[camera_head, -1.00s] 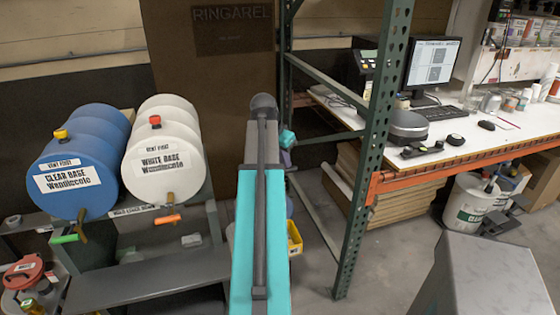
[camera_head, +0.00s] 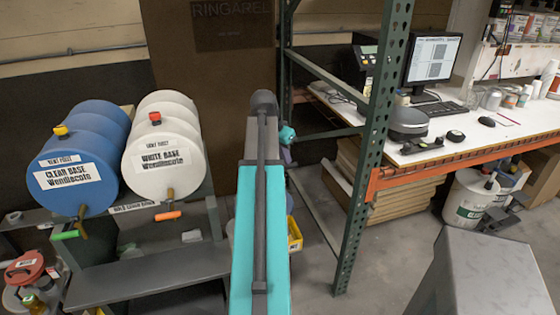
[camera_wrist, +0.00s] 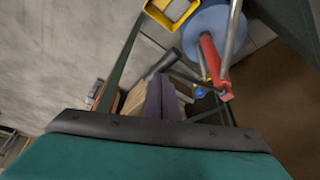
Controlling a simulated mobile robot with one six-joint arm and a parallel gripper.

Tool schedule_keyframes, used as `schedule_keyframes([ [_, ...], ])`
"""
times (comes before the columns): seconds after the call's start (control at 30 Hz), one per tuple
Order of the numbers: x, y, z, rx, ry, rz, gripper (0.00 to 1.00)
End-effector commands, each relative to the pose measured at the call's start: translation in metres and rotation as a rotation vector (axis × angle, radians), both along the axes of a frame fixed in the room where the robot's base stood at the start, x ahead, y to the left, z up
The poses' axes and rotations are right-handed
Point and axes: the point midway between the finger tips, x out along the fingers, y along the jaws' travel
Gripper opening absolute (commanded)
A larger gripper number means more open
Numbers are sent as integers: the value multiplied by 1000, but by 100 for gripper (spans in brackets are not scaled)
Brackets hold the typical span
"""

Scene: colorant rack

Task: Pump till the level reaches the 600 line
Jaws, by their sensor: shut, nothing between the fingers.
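In the wrist view, a red pump-like handle (camera_wrist: 211,58) with a bright metal rod (camera_wrist: 234,40) stands in front of a round blue vessel (camera_wrist: 208,24). My gripper (camera_wrist: 163,98) is shut and empty, its fingers to the left of the red handle and apart from it in the picture. In the head view, my arm hides most of that area; only a bit of the teal gripper body (camera_head: 287,134) shows beyond it. No level and no 600 line can be read in either view.
A yellow bin (camera_head: 295,233) stands on the floor behind my arm; it also shows in the wrist view (camera_wrist: 172,14). A green rack post (camera_head: 372,150) and a workbench (camera_head: 480,140) stand to the right.

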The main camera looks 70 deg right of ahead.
Motion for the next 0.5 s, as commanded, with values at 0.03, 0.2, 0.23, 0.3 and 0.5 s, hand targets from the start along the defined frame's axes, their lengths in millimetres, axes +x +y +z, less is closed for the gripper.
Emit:
schedule_keyframes([
  [0.03, 0, 0, -4, 0, 0, 0, 0],
  [0.2, 0, 0, -12, 1, 0, 0, 0],
  [0.23, 0, 0, -13, 1, 0, 0, 0],
  [0.3, 0, 0, -16, 0, 0, 0, 0],
  [0.5, 0, 0, -25, 0, -1, 0, 0],
])
